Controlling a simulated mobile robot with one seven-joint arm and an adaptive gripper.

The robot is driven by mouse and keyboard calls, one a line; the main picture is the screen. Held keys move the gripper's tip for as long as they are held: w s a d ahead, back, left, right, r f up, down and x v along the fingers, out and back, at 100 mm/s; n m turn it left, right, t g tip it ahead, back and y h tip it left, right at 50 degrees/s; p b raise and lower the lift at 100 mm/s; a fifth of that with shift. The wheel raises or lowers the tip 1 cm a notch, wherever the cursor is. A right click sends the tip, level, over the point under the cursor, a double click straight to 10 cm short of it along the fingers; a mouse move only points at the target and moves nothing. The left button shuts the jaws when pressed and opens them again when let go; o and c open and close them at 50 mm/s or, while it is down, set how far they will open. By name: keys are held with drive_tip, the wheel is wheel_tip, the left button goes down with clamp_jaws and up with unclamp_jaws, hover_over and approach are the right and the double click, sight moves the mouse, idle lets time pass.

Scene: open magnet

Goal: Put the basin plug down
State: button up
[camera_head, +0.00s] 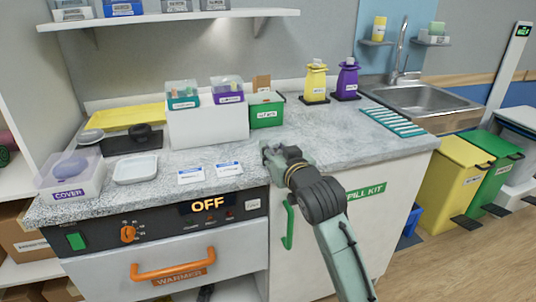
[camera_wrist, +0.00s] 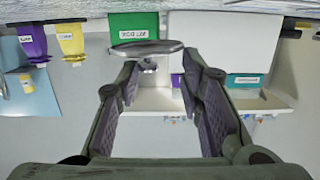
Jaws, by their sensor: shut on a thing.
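The basin plug (camera_wrist: 148,47) is a grey round disc with a small knob, seen in the wrist view at the fingertips. My gripper (camera_wrist: 156,64) is shut on it by the knob, with the disc beyond the tips. The wrist view is upside down, so the counter shows along its top. In the head view my gripper (camera_head: 272,152) is low over the front middle of the grey speckled counter (camera_head: 335,142); the plug is hidden there. I cannot tell whether the plug touches the counter. The steel sink (camera_head: 425,98) is at the right.
A green box (camera_head: 266,110) stands behind my gripper, beside a white stand (camera_head: 207,125) carrying two bins. Two white cards (camera_head: 192,175) lie to the left. Yellow (camera_head: 315,82) and purple (camera_head: 347,79) bottles and a teal striped mat (camera_head: 393,121) are to the right. Counter between is clear.

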sight(268, 170)
drive_tip(key=shift+w+a, duration=0.5)
drive_tip(key=shift+a, duration=0.35)
drive_tip(key=shift+f+p, duration=0.55)
drive_tip(key=shift+f, duration=1.35)
drive_tip(key=shift+f, duration=0.15)
drive_tip(key=o, duration=1.1)
drive_tip(key=shift+r, duration=0.25)
drive_tip(key=shift+s+d+f, duration=0.1)
drive_tip(key=shift+s, duration=0.15)
drive_tip(key=b+v, duration=0.3)
drive_tip(key=v, duration=0.8)
drive_tip(key=shift+s, duration=0.15)
